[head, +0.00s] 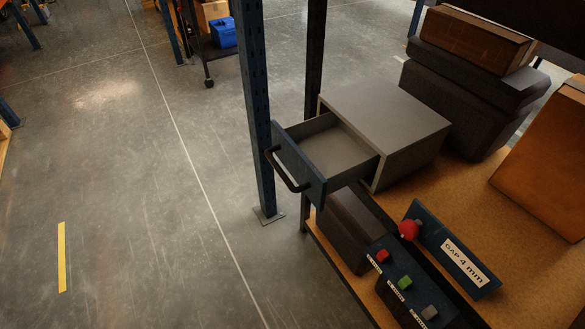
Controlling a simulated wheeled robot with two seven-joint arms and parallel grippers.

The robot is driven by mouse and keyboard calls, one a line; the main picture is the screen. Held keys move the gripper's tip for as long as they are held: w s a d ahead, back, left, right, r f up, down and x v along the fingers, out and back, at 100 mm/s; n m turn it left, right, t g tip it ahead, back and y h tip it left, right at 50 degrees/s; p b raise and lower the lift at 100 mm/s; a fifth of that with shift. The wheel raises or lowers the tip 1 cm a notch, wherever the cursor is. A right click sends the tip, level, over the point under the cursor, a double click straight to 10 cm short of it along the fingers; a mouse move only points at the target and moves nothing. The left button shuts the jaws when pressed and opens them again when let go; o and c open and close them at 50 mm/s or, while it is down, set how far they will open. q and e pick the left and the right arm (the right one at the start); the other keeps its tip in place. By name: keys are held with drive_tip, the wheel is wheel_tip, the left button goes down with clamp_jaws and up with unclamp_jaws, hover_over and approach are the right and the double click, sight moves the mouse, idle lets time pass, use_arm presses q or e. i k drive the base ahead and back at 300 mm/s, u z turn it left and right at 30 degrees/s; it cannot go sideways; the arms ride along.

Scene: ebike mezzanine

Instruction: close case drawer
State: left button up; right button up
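The case (392,108) is a grey box standing on a wooden shelf at the centre right. Its drawer (322,160) is pulled well out toward the lower left and looks empty inside. The drawer has a dark blue front with a black bar handle (287,172). The drawer front hangs out past the shelf's left edge, close to a blue upright post. Neither of my grippers is in view.
The wooden shelf (520,245) also holds a control box with red, green and grey buttons (404,284), a sign reading "GAP 4 mm" (463,262), and dark cases (465,100) behind. A blue post (256,110) stands beside the drawer. The floor (130,190) at left is clear.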

sight(324, 156)
drive_tip(key=z, duration=0.5)
drive_tip(key=k, duration=0.95)
drive_tip(key=u, duration=0.65)
drive_tip(key=i, duration=1.45)
drive_tip(key=z, duration=0.9)
